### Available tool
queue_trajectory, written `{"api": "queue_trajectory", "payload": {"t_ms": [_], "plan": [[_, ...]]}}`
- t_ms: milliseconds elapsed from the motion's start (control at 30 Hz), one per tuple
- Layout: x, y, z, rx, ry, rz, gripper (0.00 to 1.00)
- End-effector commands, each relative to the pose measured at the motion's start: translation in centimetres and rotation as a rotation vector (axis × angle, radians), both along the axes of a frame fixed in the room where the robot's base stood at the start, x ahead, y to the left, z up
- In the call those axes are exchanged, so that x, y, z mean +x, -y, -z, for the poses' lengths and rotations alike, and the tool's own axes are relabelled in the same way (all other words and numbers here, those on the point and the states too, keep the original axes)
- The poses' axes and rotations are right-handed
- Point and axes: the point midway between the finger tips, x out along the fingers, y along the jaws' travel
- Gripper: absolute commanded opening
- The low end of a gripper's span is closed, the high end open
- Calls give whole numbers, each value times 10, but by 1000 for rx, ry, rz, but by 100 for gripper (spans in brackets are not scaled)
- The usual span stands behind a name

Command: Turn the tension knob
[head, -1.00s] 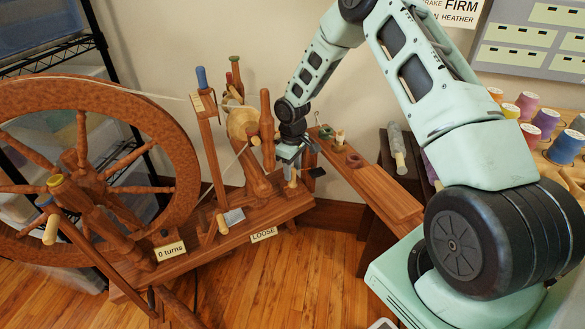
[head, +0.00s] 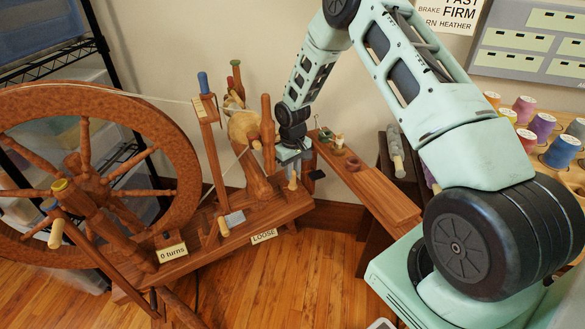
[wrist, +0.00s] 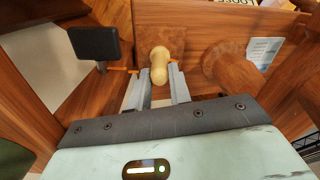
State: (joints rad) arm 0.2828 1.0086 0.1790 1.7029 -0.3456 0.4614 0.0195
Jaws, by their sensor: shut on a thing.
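The tension knob is a pale, rounded wooden peg (wrist: 160,66) on the wheel's brown wooden base. In the wrist view it stands between the two grey fingers of my gripper (wrist: 157,82), which is shut on it. The spinning wheel (head: 165,120) fills the left side. A tag on the base edge reads "LOOSE" (head: 264,236). Another tag reads "0 turns" (head: 172,253).
A dark square paddle (wrist: 95,43) stands left of the fingers in the wrist view. A thick wooden post (wrist: 228,68) stands close on the right. A narrow wooden bench (head: 385,195) and colored thread spools (head: 540,125) lie to the right.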

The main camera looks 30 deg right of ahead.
Motion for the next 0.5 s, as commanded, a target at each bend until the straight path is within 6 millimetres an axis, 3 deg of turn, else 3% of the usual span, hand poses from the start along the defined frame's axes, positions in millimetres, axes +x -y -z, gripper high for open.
{"api": "queue_trajectory", "payload": {"t_ms": [500], "plan": [[1, 0, -1, 0, 2, 192, 0]]}}
